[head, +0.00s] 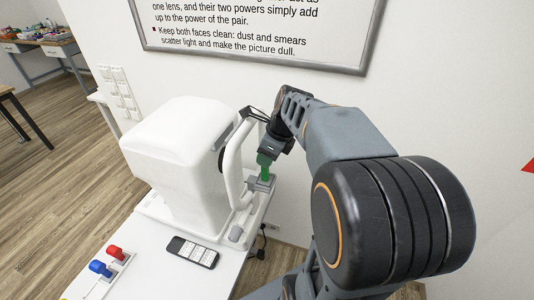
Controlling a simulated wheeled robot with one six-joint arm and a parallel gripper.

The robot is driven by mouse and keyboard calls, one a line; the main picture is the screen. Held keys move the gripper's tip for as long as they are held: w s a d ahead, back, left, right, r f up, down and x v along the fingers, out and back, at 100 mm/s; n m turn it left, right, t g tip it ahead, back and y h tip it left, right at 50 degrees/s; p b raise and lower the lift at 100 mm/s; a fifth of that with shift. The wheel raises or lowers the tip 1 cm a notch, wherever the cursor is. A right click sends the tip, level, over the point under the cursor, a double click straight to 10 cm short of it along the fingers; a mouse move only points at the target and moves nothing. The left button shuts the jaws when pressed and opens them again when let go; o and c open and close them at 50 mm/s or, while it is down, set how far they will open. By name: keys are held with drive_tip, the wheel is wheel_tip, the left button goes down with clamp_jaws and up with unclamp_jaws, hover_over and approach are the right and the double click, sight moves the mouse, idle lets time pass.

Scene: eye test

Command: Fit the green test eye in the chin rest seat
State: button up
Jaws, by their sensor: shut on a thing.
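The green test eye (264,166) shows below my gripper (266,152), which is shut on its upper part. It is roughly upright. Its lower end meets or overlaps the grey chin rest seat (262,184) in the picture; I cannot tell whether it is in the seat or just above it. The seat is on the white frame (235,175) on the right side of the white eye-test machine (180,150). My gripper's fingertips are small and partly hidden by my arm's end.
A red test eye (115,252) and a blue test eye (99,267) stand in a holder at the lower left of the white table (225,268). A dark card or handset (193,251) lies before the machine. The wall with a framed poster (255,30) is close behind.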

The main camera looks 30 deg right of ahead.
drive_tip(key=o, duration=0.8)
drive_tip(key=v, duration=1.3)
drive_tip(key=shift+d+r, duration=0.15)
drive_tip(key=shift+r, duration=0.25)
